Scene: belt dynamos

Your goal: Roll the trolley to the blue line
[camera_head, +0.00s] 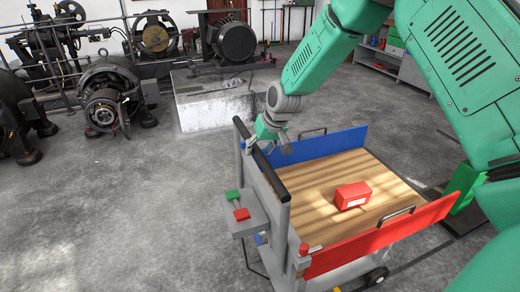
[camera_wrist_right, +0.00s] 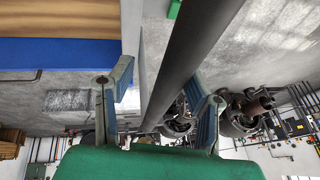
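The trolley (camera_head: 278,205) has a wooden deck, a blue far panel (camera_head: 318,145), a red near panel (camera_head: 385,238) and a dark push bar (camera_head: 270,172) on its left end. My right gripper (camera_head: 268,147) is at the far part of the push bar. In the right wrist view, the dark bar (camera_wrist_right: 195,60) runs between the two spread fingers of the gripper (camera_wrist_right: 160,80); gaps show beside it, so it does not look clamped. My left gripper is not in view. No blue line on the floor is visible.
A red box (camera_head: 352,195) lies on the deck. A grey side box with green and red parts (camera_head: 243,212) hangs by the bar. Machines (camera_head: 108,95) and a concrete block (camera_head: 207,103) stand at the back left. The grey floor (camera_head: 130,205) left of the trolley is clear.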

